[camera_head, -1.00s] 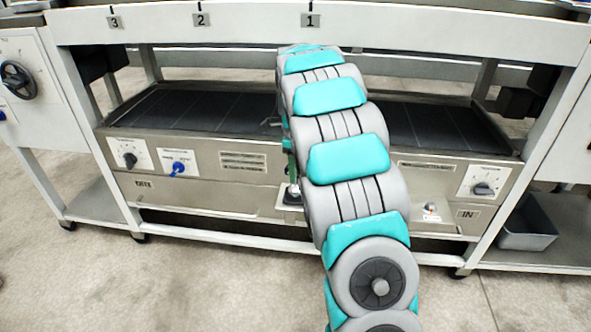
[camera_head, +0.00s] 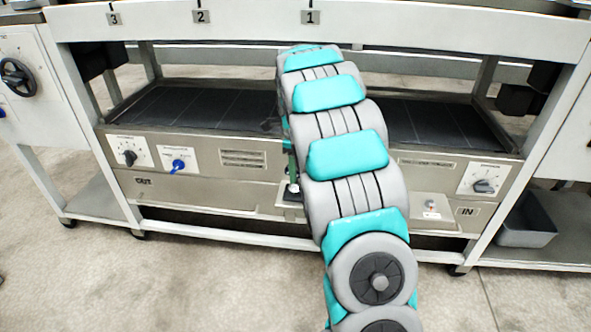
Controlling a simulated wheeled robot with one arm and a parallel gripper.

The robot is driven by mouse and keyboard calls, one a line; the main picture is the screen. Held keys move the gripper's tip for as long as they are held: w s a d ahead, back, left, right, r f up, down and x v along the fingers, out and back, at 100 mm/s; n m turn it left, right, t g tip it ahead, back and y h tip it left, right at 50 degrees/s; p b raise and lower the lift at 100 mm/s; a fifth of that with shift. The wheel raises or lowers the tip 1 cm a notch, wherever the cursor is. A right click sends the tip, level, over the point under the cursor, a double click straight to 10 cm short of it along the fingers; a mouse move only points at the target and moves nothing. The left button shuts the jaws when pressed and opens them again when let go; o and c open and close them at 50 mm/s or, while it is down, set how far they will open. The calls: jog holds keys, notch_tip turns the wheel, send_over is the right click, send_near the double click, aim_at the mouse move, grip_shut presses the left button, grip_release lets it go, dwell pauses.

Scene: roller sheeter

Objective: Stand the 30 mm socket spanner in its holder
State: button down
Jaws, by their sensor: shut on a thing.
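The socket spanner (camera_head: 292,165) shows as a thin green upright shaft at the left edge of my arm, with a short green bar near its top. Its lower end meets a pale metal piece just above a small dark base (camera_head: 291,196) on the machine's front ledge. This base looks like the holder; whether the spanner's end is inside it is too small to tell. My gripper (camera_head: 286,130) is mostly hidden behind my arm, at the spanner's upper part, and is shut on it. The size marking cannot be read.
The roller sheeter's steel front carries a black knob (camera_head: 129,157), a blue knob (camera_head: 178,165) and another dark knob (camera_head: 483,186). A white beam (camera_head: 420,30) numbered 1 to 3 runs above the dark bed (camera_head: 200,108). A grey bin (camera_head: 525,222) stands at right.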

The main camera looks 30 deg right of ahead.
dwell(0.3)
jog(key=c, duration=0.5)
grip_release()
jog(key=shift+o, duration=0.3)
jog(key=o, duration=0.4)
jog(key=shift+r+p, duration=1.5)
jog(key=shift+r, duration=2)
